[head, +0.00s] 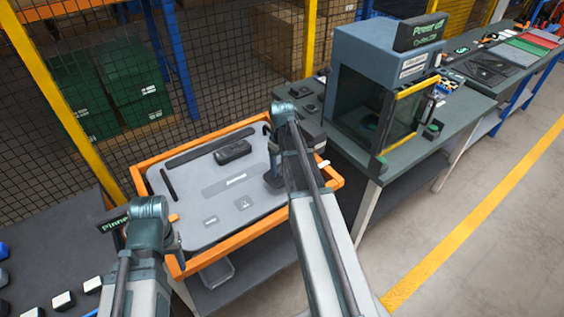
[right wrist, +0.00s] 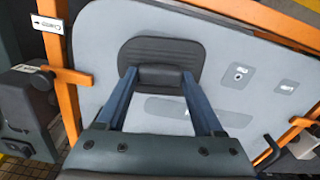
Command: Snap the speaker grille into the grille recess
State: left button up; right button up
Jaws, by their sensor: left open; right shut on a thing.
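The speaker grille (right wrist: 162,52) is a dark, ridged plate with rounded corners. My right gripper (right wrist: 160,78) is shut on a block at its near side. In the head view the grille (head: 272,181) shows partly behind my right arm, over the right end of the grey door panel (head: 205,237). The grille recess is not visible; I cannot tell whether the grille touches the panel. My left gripper (head: 172,236) is open and empty at the panel's left front corner.
An orange frame (head: 237,252) surrounds the panel. A black part (head: 233,151) and a dark strip (head: 205,147) are on the panel. A blue-grey machine (head: 385,85) stands on the table to the right. A mesh fence (head: 100,75) is behind; the floor at right is clear.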

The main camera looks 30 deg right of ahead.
jog(key=shift+r+m, duration=0.25)
jog(key=shift+m, duration=0.65)
jog(key=shift+f, duration=0.15)
jog(key=shift+f+b, duration=1.3)
jog(key=shift+b, duration=0.05)
jog(key=shift+f+b, duration=0.95)
dwell(0.5)
jog(key=o, duration=1.4)
jog(key=shift+r, duration=0.15)
notch_tip(320, 180, up, 14)
jog(key=p, duration=1.4)
jog(key=shift+f, duration=0.2)
